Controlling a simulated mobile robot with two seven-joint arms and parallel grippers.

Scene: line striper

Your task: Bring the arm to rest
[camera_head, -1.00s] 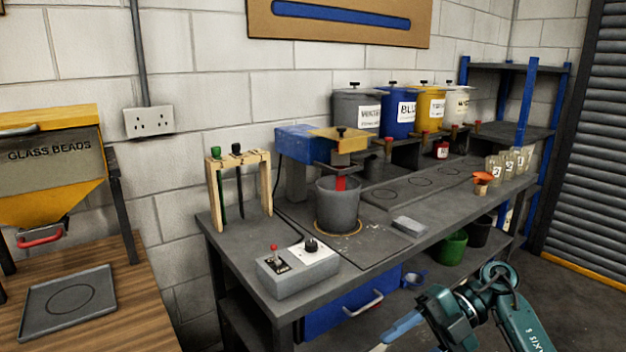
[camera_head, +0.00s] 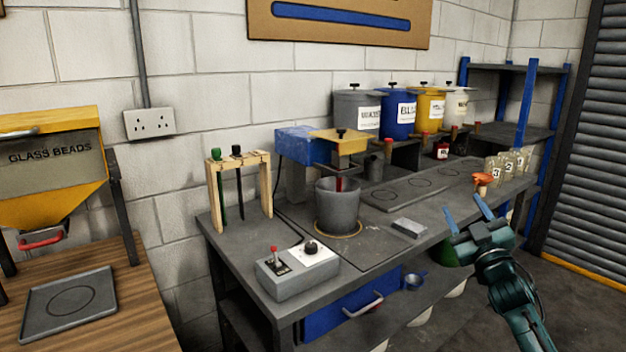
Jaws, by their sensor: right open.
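My right gripper (camera_head: 467,214) shows at the lower right, with its arm coming up from the bottom edge. Its two blue fingers stand apart and point up, with nothing between them. In the picture it overlaps the front edge of the grey workbench (camera_head: 375,258), right of a small grey block (camera_head: 409,227). Whether it touches the bench cannot be told. My left gripper is not in view.
A grey pot (camera_head: 337,207) stands under the blue and yellow mixer (camera_head: 310,146). A control box (camera_head: 297,270) sits at the bench's front left. A wooden rack (camera_head: 240,188), several paint drums and small jars stand behind. An orange funnel (camera_head: 482,180) is near the gripper.

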